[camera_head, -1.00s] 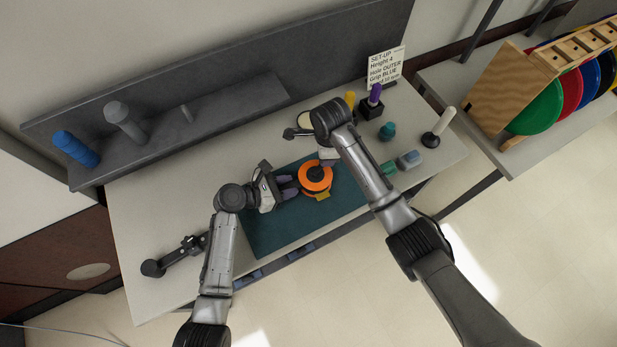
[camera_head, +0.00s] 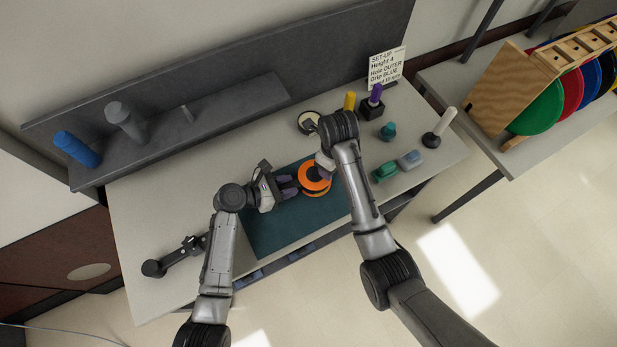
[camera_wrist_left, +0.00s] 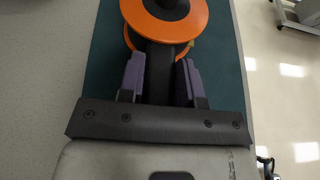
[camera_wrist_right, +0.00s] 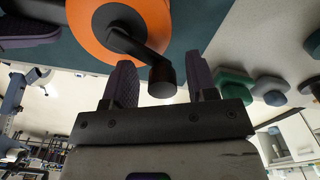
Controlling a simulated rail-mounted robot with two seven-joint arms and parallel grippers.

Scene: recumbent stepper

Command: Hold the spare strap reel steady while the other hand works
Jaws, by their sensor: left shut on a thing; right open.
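The spare strap reel (camera_head: 315,179) has orange discs and a dark hub, and sits over the teal mat (camera_head: 290,228). In the left wrist view the reel (camera_wrist_left: 183,27) has a dark grip piece (camera_wrist_left: 160,80) extending toward me. My left gripper (camera_head: 292,184) is shut on this piece, with a purple finger on each side. In the right wrist view the reel (camera_wrist_right: 95,20) carries a dark crank with an end knob (camera_wrist_right: 162,80). My right gripper (camera_wrist_right: 161,82) is open, its fingers on either side of the knob. My right arm partly hides the reel in the head view.
Right of the reel stand a green block (camera_head: 384,173), a grey-blue block (camera_head: 411,159), a teal knob (camera_head: 387,131) and a white-handled piece (camera_head: 441,127). Behind are a round dish (camera_head: 308,122) and a yellow cylinder (camera_head: 349,101). A black tool (camera_head: 172,259) lies at left.

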